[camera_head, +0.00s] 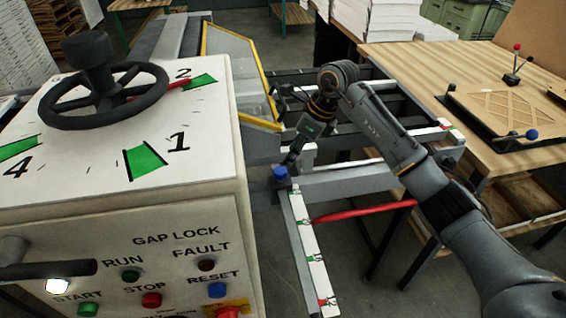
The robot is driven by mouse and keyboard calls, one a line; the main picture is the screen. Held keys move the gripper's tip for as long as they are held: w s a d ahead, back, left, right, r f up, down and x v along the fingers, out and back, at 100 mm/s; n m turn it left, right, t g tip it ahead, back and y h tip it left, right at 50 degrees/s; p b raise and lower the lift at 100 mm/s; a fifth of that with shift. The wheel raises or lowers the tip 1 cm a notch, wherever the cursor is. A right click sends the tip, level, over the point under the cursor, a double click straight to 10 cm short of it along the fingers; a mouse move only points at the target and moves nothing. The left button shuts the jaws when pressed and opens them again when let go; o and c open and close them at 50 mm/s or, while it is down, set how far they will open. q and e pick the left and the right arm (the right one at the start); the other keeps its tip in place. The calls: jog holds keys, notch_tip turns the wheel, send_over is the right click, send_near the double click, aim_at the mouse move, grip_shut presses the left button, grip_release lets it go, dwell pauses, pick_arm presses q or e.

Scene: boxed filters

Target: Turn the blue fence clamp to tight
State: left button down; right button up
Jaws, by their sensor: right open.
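A small blue knob (281,172), which looks like the fence clamp, sits on the grey rail beside the machine cabinet, at the top end of a white scale strip (312,255) with green and red marks. My right arm reaches in from the lower right. My right gripper (291,158) is open, pointing down just above and behind the blue knob. The fingers are small and dark here, and I cannot tell whether they touch the knob. The clamp's tight or loose marking is not readable. My left gripper is not in view.
A white cabinet (120,215) with a black handwheel (104,95), a numbered dial and push buttons fills the left. A red bar (362,211) crosses below my right arm. A yellow-framed guard (235,75) stands behind. A wooden table (420,62) holds a fixture with red and blue knobs.

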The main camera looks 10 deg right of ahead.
aim_at(281, 171)
jog(key=p+x, duration=0.1)
jog(key=x, duration=0.3)
jog(key=shift+w+r, duration=0.1)
jog(key=shift+w, duration=0.05)
jog(key=x, duration=0.3)
jog(key=shift+p, duration=0.3)
jog(key=shift+a+f, duration=0.1)
jog(key=shift+f, duration=0.15)
jog(key=shift+w+f, duration=0.1)
jog(key=shift+c, duration=0.9)
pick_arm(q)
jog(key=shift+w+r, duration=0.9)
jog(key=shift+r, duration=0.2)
pick_arm(e)
jog(key=c, duration=0.7)
